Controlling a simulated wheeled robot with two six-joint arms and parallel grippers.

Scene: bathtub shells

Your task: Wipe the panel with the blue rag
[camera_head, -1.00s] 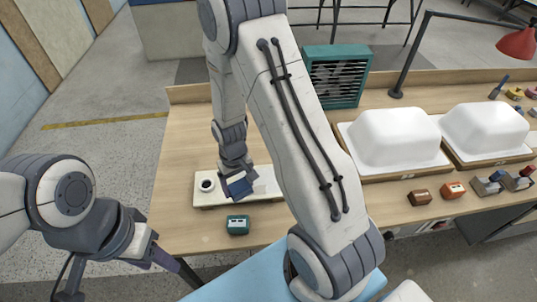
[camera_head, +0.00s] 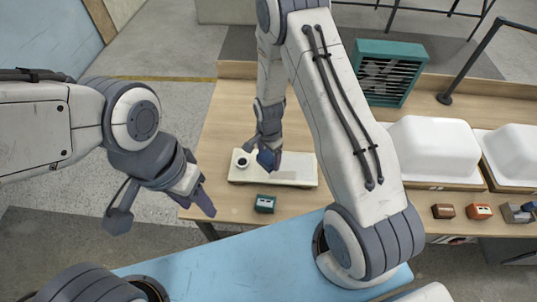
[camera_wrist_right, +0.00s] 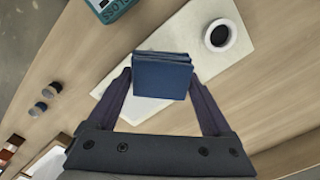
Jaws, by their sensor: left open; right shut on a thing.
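The panel (camera_head: 300,170) is a long pale board lying on the wooden table; it also shows in the right wrist view (camera_wrist_right: 130,115). My right gripper (camera_head: 267,148) is shut on the folded blue rag (camera_head: 267,159) and holds it over the panel, right of a round white piece with a dark centre (camera_head: 242,162). In the right wrist view the rag (camera_wrist_right: 162,78) sits between the fingertips of the right gripper (camera_wrist_right: 160,75). I cannot tell whether the rag touches the panel. My left gripper (camera_head: 195,188) is open and empty, left of the table.
A small teal block (camera_head: 265,203) stands just in front of the panel. A teal vented box (camera_head: 388,72) stands at the back. White tub shells (camera_head: 435,150) and small coloured blocks (camera_head: 480,211) are on the right. The table left of the panel is clear.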

